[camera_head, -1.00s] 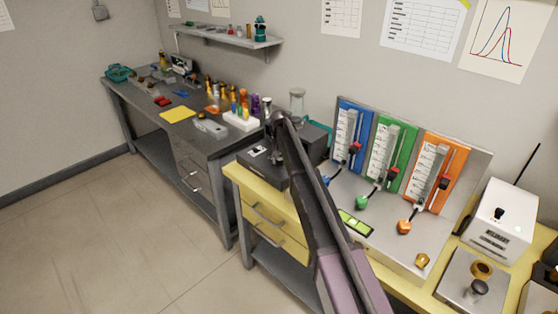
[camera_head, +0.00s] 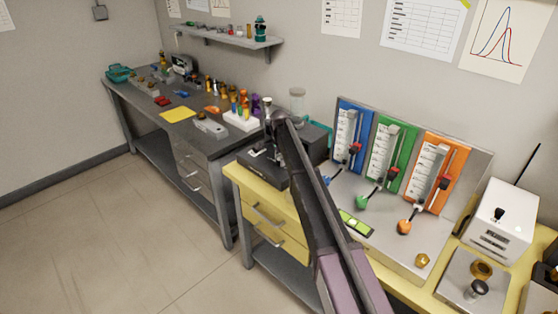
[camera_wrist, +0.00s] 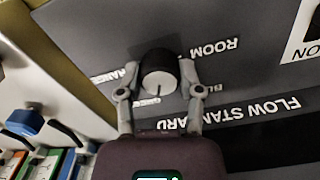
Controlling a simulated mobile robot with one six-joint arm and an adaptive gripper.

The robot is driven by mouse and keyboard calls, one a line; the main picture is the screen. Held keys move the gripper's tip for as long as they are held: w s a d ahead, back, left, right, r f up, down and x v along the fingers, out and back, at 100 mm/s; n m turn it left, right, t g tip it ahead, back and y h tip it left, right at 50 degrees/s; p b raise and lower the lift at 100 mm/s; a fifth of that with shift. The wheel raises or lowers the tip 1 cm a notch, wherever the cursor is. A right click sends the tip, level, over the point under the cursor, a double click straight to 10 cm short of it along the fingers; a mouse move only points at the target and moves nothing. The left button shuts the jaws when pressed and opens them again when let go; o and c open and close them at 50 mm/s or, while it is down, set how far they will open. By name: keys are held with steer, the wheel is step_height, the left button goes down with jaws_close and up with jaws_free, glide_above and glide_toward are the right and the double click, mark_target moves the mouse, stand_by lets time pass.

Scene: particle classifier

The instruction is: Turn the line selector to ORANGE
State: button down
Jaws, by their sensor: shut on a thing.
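The line selector is a round dark knob (camera_wrist: 157,80) with a pale face and a short dark pointer mark, in the wrist view. The mark points toward the bottom of that picture. Upside-down lettering surrounds it: "ROOM" to the right, part of a word ending like "RANGE" to the left, and "BL..." partly hidden below right. My gripper (camera_wrist: 160,68) is shut on the knob, one finger on each side. In the head view the knob and fingertips are hard to make out at the dark flow-standard box (camera_head: 314,150), behind my arm.
Right of the box stands a panel with blue (camera_head: 348,125), green (camera_head: 405,140) and orange (camera_head: 452,165) flow meters. A white instrument (camera_head: 497,222) stands farther right on the yellow bench. The grey bench (camera_head: 145,110) at left holds bottles and small parts.

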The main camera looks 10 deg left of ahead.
steer(key=m, duration=0.6)
steer(key=shift+a, duration=0.1)
steer(key=m, duration=0.7)
steer(key=shift+w, duration=0.15)
steer(key=shift+c, duration=1.3)
jaws_free()
steer(key=shift+f, duration=0.1)
